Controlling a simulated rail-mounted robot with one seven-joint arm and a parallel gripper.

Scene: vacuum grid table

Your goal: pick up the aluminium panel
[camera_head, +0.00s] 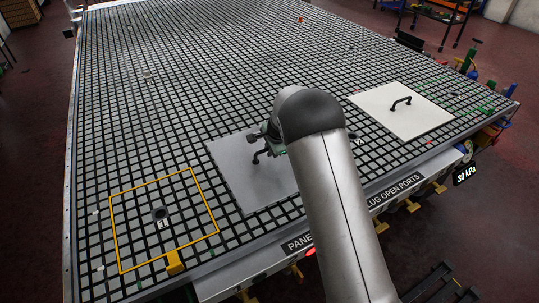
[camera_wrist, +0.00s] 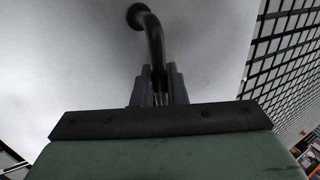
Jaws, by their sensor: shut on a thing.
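The aluminium panel (camera_head: 241,187) is a flat grey sheet on the grid table (camera_head: 190,110), left of my arm in the head view. Its right part is hidden behind my arm. It also fills much of the wrist view (camera_wrist: 80,60). A black bent handle (camera_head: 257,157) stands on the panel and shows in the wrist view (camera_wrist: 153,38). My gripper (camera_wrist: 158,85) is shut on this handle. In the head view my gripper (camera_head: 264,148) is partly hidden by my wrist. I cannot tell whether the panel touches the table.
A white panel (camera_head: 400,111) with a black handle (camera_head: 401,103) lies to the right. A yellow frame outline (camera_head: 214,218) marks an area at the left, with a dark round port (camera_head: 160,213) inside and a yellow block (camera_head: 174,262) at its front edge. The table behind is mostly clear.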

